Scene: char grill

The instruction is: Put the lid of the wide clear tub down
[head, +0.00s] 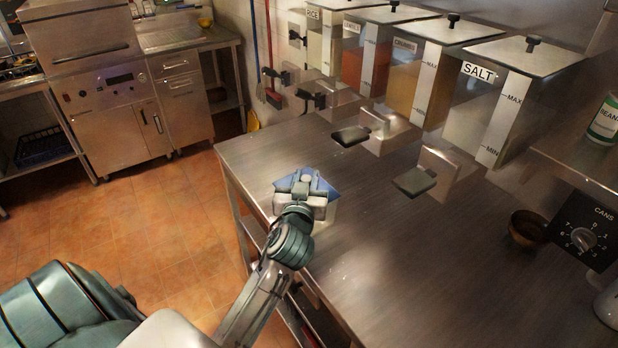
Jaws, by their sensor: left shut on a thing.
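My left gripper (307,180) is over the left part of the steel counter, near its left edge, and is shut on a flat blue piece (321,186). The blue piece looks like the tub's lid. It shows on both sides of the gripper, and its middle is hidden behind the jaws. I cannot tell whether it touches the counter or is held just above it. A pale patch shows just right of the gripper; I cannot tell whether it is the clear tub. My right gripper is out of view.
The steel counter (400,270) is bare in front and right of the gripper. Dispensers, including the salt one (490,115), line the back, with black-topped levers (415,181) jutting forward. A brown bowl (527,229) and a dial panel (584,238) are at right.

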